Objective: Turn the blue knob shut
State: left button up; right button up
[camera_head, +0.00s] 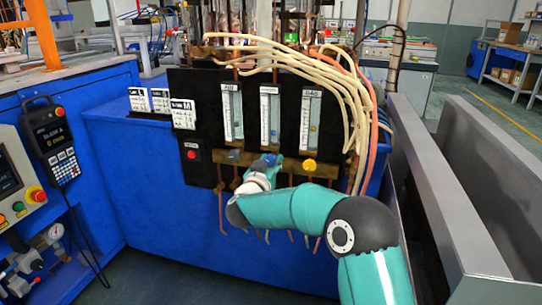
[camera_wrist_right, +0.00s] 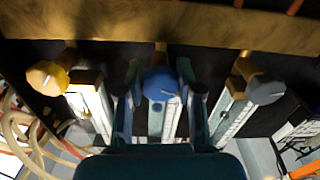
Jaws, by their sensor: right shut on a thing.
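The blue knob (camera_wrist_right: 160,82) sits in the middle of the wrist view, on the brass bar below the middle flowmeter. My right gripper (camera_wrist_right: 158,74) has one finger on each side of it and is shut on it. In the head view my right gripper (camera_head: 264,165) reaches up to the bar under the middle flowmeter (camera_head: 269,115), and my wrist and fingers hide most of the knob. The knob's pointer mark is too small to read for certain. My left gripper is not in view.
A yellow knob (camera_head: 309,165) is close on the right, and a grey knob (camera_wrist_right: 265,89) is on the other side. Pale hoses (camera_head: 345,90) loop over the panel's right. A red button (camera_head: 192,155) is at left. Grey metal walls (camera_head: 430,200) stand at right.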

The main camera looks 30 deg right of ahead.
jog(key=shift+a, duration=0.1)
jog(key=o, duration=1.2)
jog(key=v, duration=1.2)
